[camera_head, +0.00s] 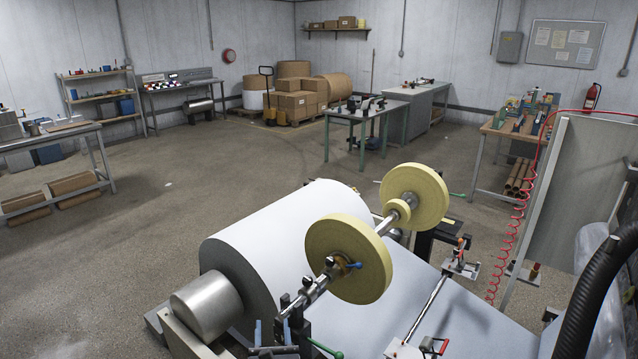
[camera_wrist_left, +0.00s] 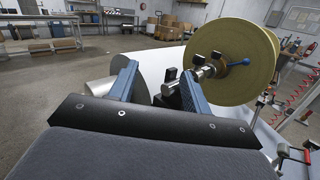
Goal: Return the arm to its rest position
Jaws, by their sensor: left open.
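My left gripper (camera_head: 272,334) is at the bottom edge of the head view, low in front of the near end of the steel shaft (camera_head: 316,287). Its two blue-grey fingers are open and spread wide in the left wrist view (camera_wrist_left: 158,72), with nothing held between them. In that view the shaft end and its dark clamp (camera_wrist_left: 172,88) lie beyond the fingers, close to the right finger; I cannot tell whether they touch. The shaft carries two yellow discs, the near one (camera_head: 349,258) with a blue-handled knob. My right gripper is not in view.
A large white paper roll (camera_head: 270,245) lies beside the shaft, with a metal core end. A white sheet (camera_head: 460,318) runs to the right. A black hose (camera_head: 592,300) and red coiled line (camera_head: 512,235) stand right. Open floor (camera_head: 170,215) lies left.

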